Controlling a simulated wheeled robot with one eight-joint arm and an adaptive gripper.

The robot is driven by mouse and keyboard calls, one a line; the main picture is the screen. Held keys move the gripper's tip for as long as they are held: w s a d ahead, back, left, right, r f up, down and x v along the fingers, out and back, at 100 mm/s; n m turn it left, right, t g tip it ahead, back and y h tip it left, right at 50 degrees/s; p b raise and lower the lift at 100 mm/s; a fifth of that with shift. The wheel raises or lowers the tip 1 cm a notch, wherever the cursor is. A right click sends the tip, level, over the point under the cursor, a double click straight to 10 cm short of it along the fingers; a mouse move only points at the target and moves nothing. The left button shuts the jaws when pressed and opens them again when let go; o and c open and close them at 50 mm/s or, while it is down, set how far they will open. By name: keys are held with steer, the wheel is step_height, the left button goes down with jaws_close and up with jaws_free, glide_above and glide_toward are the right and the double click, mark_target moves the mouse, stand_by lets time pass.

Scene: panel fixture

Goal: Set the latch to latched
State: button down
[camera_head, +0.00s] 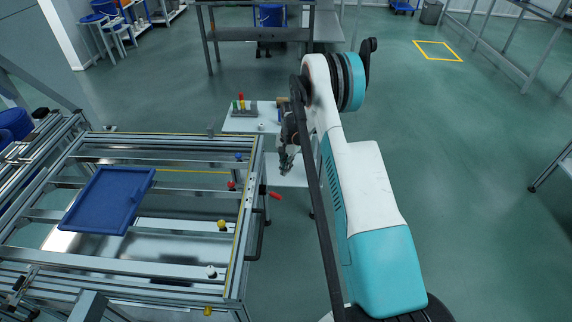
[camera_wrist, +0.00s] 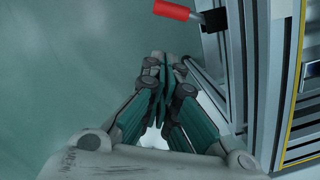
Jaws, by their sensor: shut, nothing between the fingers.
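The latch has a red handle (camera_head: 275,195) that sticks out to the right from the right edge of the panel fixture (camera_head: 247,200) in the head view. In the wrist view the red handle (camera_wrist: 171,10) lies near the top, tilted slightly and joined to a dark mount on the aluminium frame (camera_wrist: 240,60). My gripper (camera_head: 286,168) is just beyond the handle in the head view, apart from it. In the wrist view my gripper (camera_wrist: 163,62) is shut and empty, with its fingertips below the handle. The latch's catch cannot be made out.
A blue tray (camera_head: 95,205) lies on the fixture rails. Blue, red, yellow and white knobs stand along the fixture's right side. A black bar handle (camera_head: 262,235) is below the latch. A small white table (camera_head: 240,123) with coloured pieces stands behind. Floor to the right is clear.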

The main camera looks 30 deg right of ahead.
mark_target(274, 195)
steer(key=s+a+f+b, duration=0.2)
steer(key=a+f+b, duration=0.1)
steer(key=f, duration=0.3)
steer(key=shift+a+f, duration=0.25)
steer(key=shift+a, duration=0.1)
